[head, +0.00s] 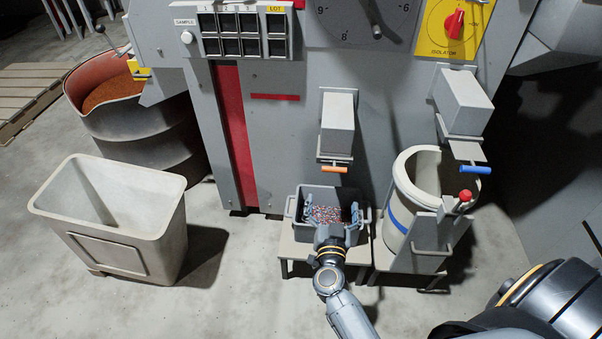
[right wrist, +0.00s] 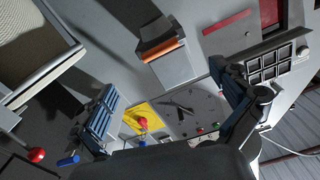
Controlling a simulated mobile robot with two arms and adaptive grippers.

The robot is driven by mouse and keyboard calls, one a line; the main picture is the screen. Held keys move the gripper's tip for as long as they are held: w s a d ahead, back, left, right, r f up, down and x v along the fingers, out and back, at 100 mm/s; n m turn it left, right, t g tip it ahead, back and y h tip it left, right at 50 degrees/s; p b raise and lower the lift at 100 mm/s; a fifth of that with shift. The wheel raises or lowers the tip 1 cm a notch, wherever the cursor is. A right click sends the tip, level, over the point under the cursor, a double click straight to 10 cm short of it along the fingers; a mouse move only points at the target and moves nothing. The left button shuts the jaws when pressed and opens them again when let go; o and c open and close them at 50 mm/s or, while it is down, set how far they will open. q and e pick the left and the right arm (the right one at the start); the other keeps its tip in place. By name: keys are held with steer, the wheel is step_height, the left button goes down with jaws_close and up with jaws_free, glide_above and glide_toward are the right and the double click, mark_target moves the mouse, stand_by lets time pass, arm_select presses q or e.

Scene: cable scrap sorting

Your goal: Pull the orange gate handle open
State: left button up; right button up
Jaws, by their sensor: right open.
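The orange gate handle (head: 334,169) is a short bar on the front of the gate plate under the left grey chute (head: 338,122). In the right wrist view the orange handle (right wrist: 163,50) lies ahead, across the gap between the fingers. My right gripper (head: 333,207) is open and empty, with its fingers spread over the grey bin below the chute. It is in front of and below the handle and appears apart from it. The blue fingers of the right gripper (right wrist: 163,82) also show in its wrist view. My left gripper is out of view.
The grey bin (head: 354,236) holds mixed granules and sits on a low stand. To its right are a pale drum (head: 397,215), a blue handle (head: 475,169) and a red knob (head: 465,195). A beige tub (head: 150,225) stands left, with clear floor between.

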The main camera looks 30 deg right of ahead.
mark_target(335, 165)
steer(key=b+x, duration=0.2)
steer(key=x, duration=1.1)
steer(key=shift+d+r+b, duration=0.15)
steer(key=shift+r+b, duration=0.05)
steer(key=shift+b, duration=0.15)
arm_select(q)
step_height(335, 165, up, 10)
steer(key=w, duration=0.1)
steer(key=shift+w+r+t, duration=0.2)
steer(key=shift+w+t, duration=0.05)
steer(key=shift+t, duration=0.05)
arm_select(e)
steer(key=shift+w+d+r, duration=0.1)
steer(key=shift+w+d, duration=0.15)
steer(key=shift+w, duration=0.1)
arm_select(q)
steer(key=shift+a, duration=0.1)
arm_select(e)
steer(key=shift+s+r, duration=0.1)
steer(key=c, duration=1.7)
steer(key=shift+r, duration=0.1)
steer(key=shift+c, duration=0.5)
